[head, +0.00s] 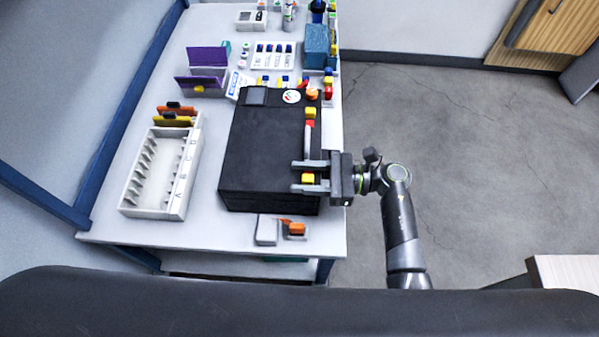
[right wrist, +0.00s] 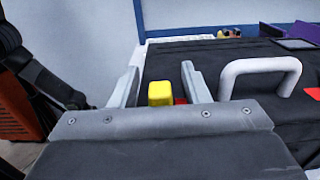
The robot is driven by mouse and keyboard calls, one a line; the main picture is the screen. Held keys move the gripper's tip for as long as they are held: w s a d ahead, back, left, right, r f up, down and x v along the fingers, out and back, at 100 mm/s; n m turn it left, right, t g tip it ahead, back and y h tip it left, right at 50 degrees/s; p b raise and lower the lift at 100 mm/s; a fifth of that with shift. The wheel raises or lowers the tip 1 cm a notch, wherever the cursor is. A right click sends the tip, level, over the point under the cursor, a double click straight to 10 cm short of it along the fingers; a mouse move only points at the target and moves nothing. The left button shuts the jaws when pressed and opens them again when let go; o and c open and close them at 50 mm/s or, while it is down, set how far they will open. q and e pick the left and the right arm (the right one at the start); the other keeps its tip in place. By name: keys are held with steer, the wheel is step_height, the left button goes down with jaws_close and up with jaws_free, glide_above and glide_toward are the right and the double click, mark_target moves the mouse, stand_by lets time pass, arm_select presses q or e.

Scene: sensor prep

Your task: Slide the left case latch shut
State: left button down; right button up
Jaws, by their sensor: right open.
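A closed black case (head: 265,150) lies on the table, with a grey handle (head: 307,143) along its right side. The left case latch, a yellow block (head: 308,178), is at the near end of that side. My right gripper (head: 302,177) is open, with one finger on each side of the yellow block. In the right wrist view the block (right wrist: 161,93) stands between the fingers with gaps, and a bit of red (right wrist: 180,101) shows right of it. The other yellow latch (head: 310,113), with red below it, is at the far end. My left gripper is not in view.
A white lettered rack (head: 182,187) stands left of the case. A small holder with an orange piece (head: 296,229) sits at the table's near edge. Purple panels (head: 208,57) and small parts fill the back. Open floor (head: 460,150) lies to the right.

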steer(key=shift+a, duration=0.6)
jaws_close()
